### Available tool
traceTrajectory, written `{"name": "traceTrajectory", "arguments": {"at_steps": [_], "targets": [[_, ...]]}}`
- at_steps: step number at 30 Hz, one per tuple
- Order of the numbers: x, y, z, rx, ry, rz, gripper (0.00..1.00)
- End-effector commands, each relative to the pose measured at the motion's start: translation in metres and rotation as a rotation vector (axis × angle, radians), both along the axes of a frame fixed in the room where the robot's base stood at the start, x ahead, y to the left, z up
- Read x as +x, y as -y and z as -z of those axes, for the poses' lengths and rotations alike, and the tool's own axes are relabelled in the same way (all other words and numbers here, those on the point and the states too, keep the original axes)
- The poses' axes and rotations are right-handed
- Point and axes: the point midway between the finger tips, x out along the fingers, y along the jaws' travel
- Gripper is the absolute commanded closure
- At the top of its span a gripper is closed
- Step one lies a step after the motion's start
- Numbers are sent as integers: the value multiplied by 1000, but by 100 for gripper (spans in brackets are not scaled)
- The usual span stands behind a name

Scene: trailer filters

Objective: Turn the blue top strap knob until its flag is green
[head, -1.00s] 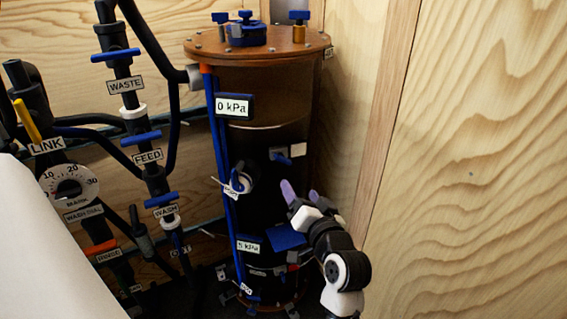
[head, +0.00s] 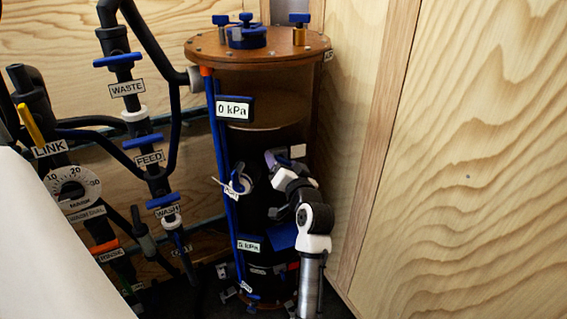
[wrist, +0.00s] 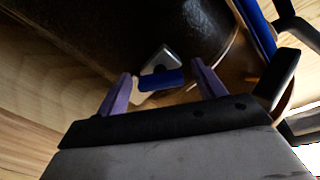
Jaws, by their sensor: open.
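The blue strap knob (wrist: 162,79) shows in the wrist view on a grey bracket against the dark cylinder (wrist: 190,25). My gripper (wrist: 161,70) is open, with one purple finger on each side of the knob; I cannot tell whether either touches it. A pale plate (wrist: 143,98), perhaps the flag, shows partly behind the knob; no green is visible on it. In the head view my gripper (head: 278,160) is at the upper front of the cylinder (head: 262,135) and mostly hides the knob. A pale plate (head: 298,151) shows just right of it.
The cylinder's wooden lid (head: 270,50) carries blue knobs. Black pipes with blue valves (head: 142,141) stand farther left. A wooden wall (head: 460,150) closes the right.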

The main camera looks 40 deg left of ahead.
Motion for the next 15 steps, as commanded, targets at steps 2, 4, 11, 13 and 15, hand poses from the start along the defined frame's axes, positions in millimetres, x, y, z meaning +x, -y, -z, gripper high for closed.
{"name": "traceTrajectory", "arguments": {"at_steps": [2,4,11,13,15], "targets": [[0,0,0,0,0,0,31],[0,0,0,0,0,0,35],[0,0,0,0,0,0,65],[0,0,0,0,0,0,74],[0,1,0,0,0,0,76]]}}
